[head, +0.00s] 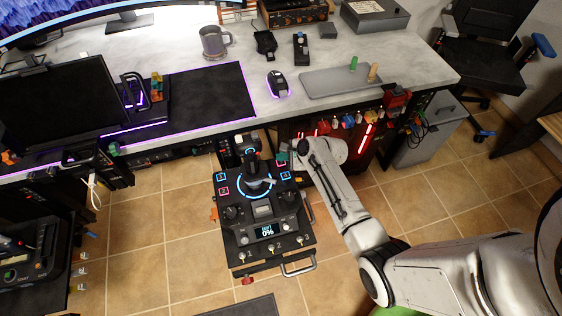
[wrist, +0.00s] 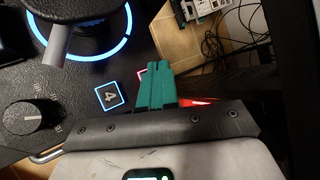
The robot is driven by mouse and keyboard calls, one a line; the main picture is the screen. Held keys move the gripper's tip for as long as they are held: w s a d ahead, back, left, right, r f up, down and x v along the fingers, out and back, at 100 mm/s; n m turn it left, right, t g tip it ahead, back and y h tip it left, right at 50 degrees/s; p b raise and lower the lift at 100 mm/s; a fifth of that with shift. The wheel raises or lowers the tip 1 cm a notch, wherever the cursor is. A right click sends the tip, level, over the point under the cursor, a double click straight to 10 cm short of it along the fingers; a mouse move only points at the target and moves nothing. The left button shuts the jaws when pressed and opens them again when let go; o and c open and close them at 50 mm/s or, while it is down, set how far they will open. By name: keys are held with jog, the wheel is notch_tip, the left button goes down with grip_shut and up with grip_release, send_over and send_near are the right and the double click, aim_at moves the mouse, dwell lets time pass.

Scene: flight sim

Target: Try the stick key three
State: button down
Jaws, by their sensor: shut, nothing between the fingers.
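The black control panel (head: 240,215) has a dark stick (head: 257,180) inside a glowing blue ring. Two lit keys sit left of the ring: a blue one (head: 222,177) and a red-pink one (head: 223,191). A blue key marked 4 (wrist: 109,95) is right of the ring and also shows in the head view (head: 285,176). Beside it in the wrist view is a red-lit key (wrist: 141,73), mostly hidden by my fingers, its number unseen. My gripper (head: 282,157) is shut and empty at the panel's far right corner. Its teal fingers (wrist: 155,86) overlap the red-lit key; contact is unclear.
The panel also has knobs, a small screen (head: 266,231) reading 0% and a front handle (head: 299,265). The grey desk (head: 330,50) stands behind it, with red-lit equipment beneath. Loose cables hang at the right in the wrist view. Tiled floor (head: 150,230) is open left of the panel.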

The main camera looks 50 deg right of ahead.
aim_at(283, 164)
jog(key=shift+f, duration=0.15)
jog(key=shift+f, duration=0.25)
jog(key=shift+f+b, duration=0.4)
jog(key=shift+f, duration=0.1)
dwell(0.7)
jog(key=shift+r, duration=0.1)
jog(key=shift+r+p, duration=0.85)
jog(key=shift+p, duration=0.2)
notch_tip(283, 164, up, 5)
jog(key=p, duration=0.5)
dwell(0.8)
